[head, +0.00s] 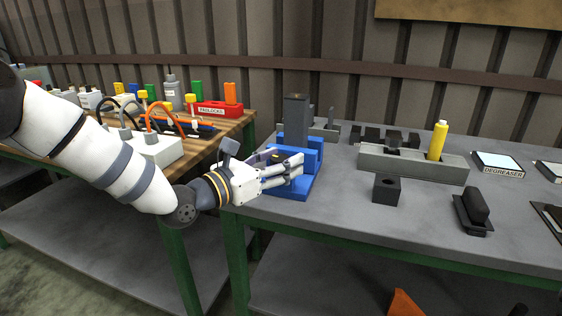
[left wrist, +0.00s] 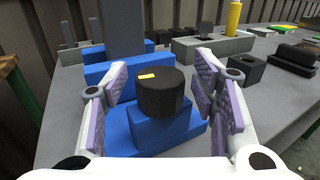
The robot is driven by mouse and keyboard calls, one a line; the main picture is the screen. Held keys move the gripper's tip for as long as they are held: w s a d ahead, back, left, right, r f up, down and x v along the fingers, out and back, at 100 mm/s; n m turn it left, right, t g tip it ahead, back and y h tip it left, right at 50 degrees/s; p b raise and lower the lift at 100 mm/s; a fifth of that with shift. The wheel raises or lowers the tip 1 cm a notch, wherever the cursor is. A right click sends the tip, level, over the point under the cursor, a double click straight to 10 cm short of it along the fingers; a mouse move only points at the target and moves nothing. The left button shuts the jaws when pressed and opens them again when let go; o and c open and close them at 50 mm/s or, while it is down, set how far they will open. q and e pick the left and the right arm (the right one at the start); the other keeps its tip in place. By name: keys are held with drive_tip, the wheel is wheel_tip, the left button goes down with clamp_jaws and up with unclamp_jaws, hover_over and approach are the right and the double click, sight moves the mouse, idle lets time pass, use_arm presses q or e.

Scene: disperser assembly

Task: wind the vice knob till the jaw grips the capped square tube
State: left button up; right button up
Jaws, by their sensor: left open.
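The blue vice (head: 304,187) stands on the grey bench near its left end. The dark grey square tube (head: 296,118) stands upright at the vice's jaws; its top is cut off in the left wrist view (left wrist: 123,28). I cannot tell whether the jaw touches the tube. The black round knob (left wrist: 165,95), with a yellow mark on its top, faces the left wrist camera. My left gripper (head: 292,166) is open, with its purple-padded fingers on either side of the knob. Gaps show between pads and knob. My right gripper is not in view.
A grey block holder (head: 413,164) with a yellow bottle (head: 437,141) stands right of the vice. A dark hollow block (head: 386,189) sits in front of it. A wooden bench (head: 222,124) with cables and coloured parts is at left.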

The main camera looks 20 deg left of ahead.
use_arm(q)
drive_tip(key=shift+r, duration=0.15)
drive_tip(key=shift+c, duration=0.3)
drive_tip(key=c, duration=1.1)
drive_tip(key=shift+m+g+h, duration=0.4)
drive_tip(key=shift+h, duration=0.1)
drive_tip(key=o, duration=1.2)
drive_tip(key=shift+c, duration=0.2)
drive_tip(key=v, duration=1.2)
